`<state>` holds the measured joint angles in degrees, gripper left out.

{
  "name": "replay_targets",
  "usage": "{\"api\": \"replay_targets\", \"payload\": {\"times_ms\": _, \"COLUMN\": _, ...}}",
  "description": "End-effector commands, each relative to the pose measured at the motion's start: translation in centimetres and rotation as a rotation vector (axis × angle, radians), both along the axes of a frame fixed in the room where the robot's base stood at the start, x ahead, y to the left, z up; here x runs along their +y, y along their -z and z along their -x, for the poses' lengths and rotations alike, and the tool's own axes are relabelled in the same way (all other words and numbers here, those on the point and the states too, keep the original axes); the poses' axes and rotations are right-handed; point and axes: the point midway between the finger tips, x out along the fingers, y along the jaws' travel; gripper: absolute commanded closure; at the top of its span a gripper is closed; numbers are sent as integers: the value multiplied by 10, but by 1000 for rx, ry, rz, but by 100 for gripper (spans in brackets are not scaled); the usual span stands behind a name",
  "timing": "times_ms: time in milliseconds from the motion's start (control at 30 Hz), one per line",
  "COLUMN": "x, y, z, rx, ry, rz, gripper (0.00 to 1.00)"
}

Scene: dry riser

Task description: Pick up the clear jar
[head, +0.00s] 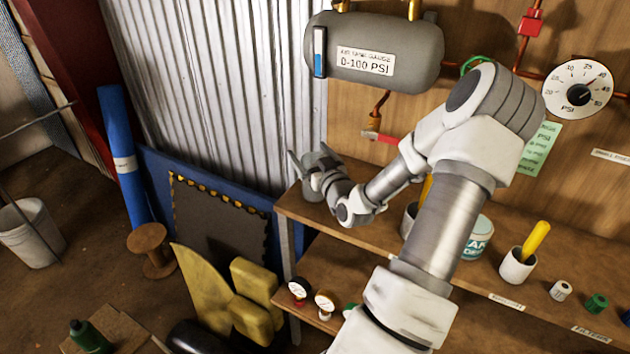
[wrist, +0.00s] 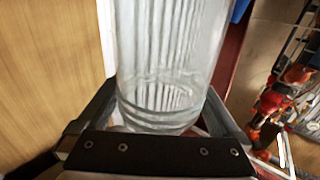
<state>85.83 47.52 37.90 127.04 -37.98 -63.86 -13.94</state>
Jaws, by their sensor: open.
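The clear jar (wrist: 168,62) fills the middle of the wrist view, with its rounded glass base towards my gripper's palm. My gripper (head: 310,162) is open, with one finger on either side of the jar; I cannot tell whether either finger touches it. In the head view the jar (head: 311,189) is a small greyish shape at the left end of the upper wooden shelf, partly hidden by my gripper.
The upper shelf (head: 385,234) also holds a white cup with a yellow handle (head: 517,264) and a labelled tin (head: 478,240), right of my arm. A grey tank (head: 375,52) hangs above. A red-handled valve (head: 380,136) is close to my gripper.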

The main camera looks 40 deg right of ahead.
Motion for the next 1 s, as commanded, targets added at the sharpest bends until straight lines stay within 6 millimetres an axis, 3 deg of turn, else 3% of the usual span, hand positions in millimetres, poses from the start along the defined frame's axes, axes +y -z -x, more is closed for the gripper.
{"api": "replay_targets", "payload": {"times_ms": 67, "x": 0, "y": 0, "z": 0, "rx": 0, "ry": 0, "rz": 0, "gripper": 0}}
{"api": "replay_targets", "payload": {"times_ms": 600, "x": 0, "y": 0, "z": 1, "rx": 0, "ry": 1, "rz": 0, "gripper": 97}}
{"api": "replay_targets", "payload": {"times_ms": 1000, "x": 0, "y": -4, "z": 1, "rx": 0, "ry": 1, "rz": 2, "gripper": 100}}
